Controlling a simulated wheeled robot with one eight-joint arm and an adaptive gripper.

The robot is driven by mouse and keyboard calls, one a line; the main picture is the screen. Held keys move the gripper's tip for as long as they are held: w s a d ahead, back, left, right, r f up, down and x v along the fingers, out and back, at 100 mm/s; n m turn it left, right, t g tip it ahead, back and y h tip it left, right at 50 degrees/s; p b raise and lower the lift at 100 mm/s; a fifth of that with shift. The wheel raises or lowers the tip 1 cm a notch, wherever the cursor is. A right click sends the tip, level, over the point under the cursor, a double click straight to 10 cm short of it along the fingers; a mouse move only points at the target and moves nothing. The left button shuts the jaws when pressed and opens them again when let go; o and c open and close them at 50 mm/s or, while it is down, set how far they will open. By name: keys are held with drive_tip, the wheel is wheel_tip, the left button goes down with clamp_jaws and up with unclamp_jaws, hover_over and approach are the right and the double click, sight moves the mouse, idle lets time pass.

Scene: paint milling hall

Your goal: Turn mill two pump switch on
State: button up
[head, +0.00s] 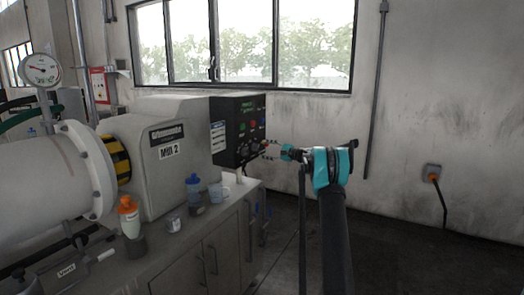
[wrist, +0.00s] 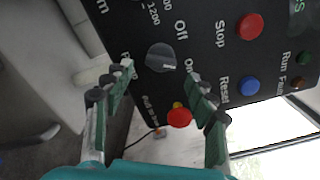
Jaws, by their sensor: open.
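The black control panel (head: 238,128) of the machine marked Mill 2 (head: 175,140) faces right in the head view. In the wrist view, a dark round rotary switch (wrist: 160,56) sits on the panel (wrist: 205,95). Off and On labels are beside it, and a label starting with P is partly hidden by a finger. The knob's pale mark lies at its lower right, nearer On than Off. My gripper (wrist: 160,80) is open, its fingertips on either side just below the knob; contact cannot be told. In the head view my gripper (head: 270,151) is at the panel's lower part.
A red mushroom button (wrist: 179,117) sits close below the knob, between the fingers. Red Stop (wrist: 250,26) and blue Reset (wrist: 249,86) buttons are to the right. Floor is clear at right.

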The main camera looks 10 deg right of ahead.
drive_tip(key=v, duration=0.9)
drive_tip(key=shift+s+d, duration=0.1)
drive_tip(key=s+a+f+n+g+h, duration=0.2)
drive_tip(key=s+a, duration=0.2)
drive_tip(key=s, duration=0.5)
drive_tip(key=s+a+f+n+g+h, duration=0.1)
drive_tip(key=s+a+f+n+h, duration=0.2)
drive_tip(key=s, duration=0.5)
drive_tip(key=s+a+f+n+g+h, duration=0.1)
drive_tip(key=s+a+f+g, duration=0.1)
drive_tip(key=s+a, duration=0.5)
drive_tip(key=s+d+f+n+h, duration=0.2)
drive_tip(key=s+f, duration=0.3)
drive_tip(key=s, duration=0.8)
drive_tip(key=s+d+f+n+g+h, duration=0.1)
drive_tip(key=s+d+f+n+h, duration=0.2)
drive_tip(key=s, duration=1)
drive_tip(key=s+d+f+n+h, duration=0.2)
drive_tip(key=s+f, duration=0.5)
drive_tip(key=s, duration=0.5)
drive_tip(key=shift+s+d+f+h, duration=0.3)
drive_tip(key=shift+s+f+h, duration=0.1)
drive_tip(key=shift+h, duration=0.4)
